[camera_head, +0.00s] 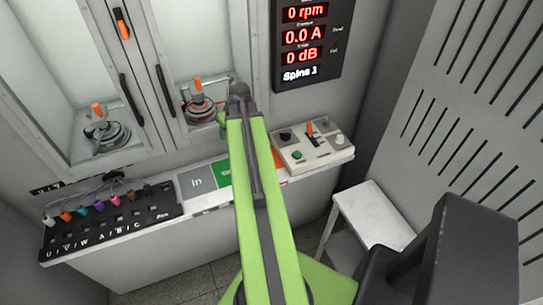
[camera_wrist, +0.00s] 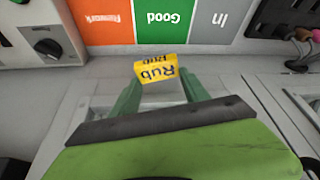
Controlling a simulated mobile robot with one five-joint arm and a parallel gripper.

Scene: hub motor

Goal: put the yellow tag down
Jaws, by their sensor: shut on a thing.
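The yellow tag (camera_wrist: 156,71) shows in the wrist view, with the word "Rub" on it upside down to the camera in part. My gripper (camera_wrist: 158,84) is shut on it, with a green finger on each side. The tag is at the fingertips, in front of the ledge with the coloured fields. In the head view my green arm reaches toward the cabinet, and the tag is hidden behind it; the gripper's fingers are not clear there.
The ledge has a grey "In" field (camera_head: 197,183), a green "Good" field (camera_wrist: 166,20) and an orange "Rework" field (camera_wrist: 104,19). A control box (camera_head: 312,150) stands at right, a connector panel (camera_head: 110,222) at left. A white stool (camera_head: 372,212) stands right. Two motors sit behind cabinet doors.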

